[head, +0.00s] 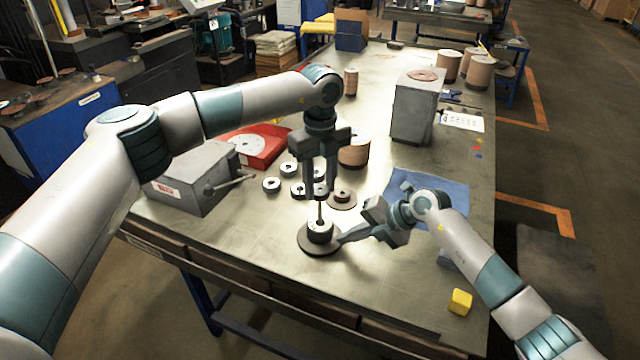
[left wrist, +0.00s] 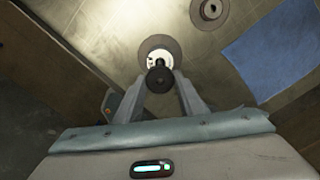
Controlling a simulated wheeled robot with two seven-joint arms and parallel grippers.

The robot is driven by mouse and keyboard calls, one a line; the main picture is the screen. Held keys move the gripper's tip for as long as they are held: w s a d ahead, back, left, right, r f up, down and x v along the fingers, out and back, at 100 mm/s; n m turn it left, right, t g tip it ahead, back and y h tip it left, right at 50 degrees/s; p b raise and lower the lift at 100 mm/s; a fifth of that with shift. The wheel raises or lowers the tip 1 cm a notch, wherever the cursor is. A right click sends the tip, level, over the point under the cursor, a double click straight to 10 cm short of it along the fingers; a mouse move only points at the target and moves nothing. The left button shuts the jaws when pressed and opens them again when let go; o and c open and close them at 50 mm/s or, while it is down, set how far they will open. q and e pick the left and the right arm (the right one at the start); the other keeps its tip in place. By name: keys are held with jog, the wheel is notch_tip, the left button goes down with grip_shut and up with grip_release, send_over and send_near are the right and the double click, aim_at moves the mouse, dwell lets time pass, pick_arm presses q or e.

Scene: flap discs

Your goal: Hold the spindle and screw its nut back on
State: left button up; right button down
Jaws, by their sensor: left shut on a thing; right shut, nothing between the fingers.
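The spindle stands upright near the table's front: a wide dark disc base (head: 304,245), a dark hub (head: 320,232) with a pale top, and a thin dark rod (head: 320,209) above it. In the left wrist view the base (left wrist: 152,44) is below the fingers. My left gripper (head: 320,192) is over the hub, pointing down, shut on a dark round-ended piece (left wrist: 160,79). I cannot tell whether this is the rod's top or a separate nut. My right gripper (head: 343,238) is shut and empty, low beside the hub's right side; contact is unclear.
Several grey rings (head: 272,184) and a second hubbed disc (head: 342,199) lie behind the spindle. A grey box with a lever (head: 192,186) and a red tray (head: 268,150) are left. A blue mat (head: 452,194) and yellow cube (head: 460,302) are right. The front table area is clear.

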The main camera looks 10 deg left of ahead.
pick_arm(q)
jog(key=m, duration=0.4)
jog(key=shift+f, duration=0.1)
jog(key=m, duration=1.2)
jog(key=shift+f, duration=0.1)
jog(key=o, duration=0.8)
jog(key=shift+c, duration=0.2)
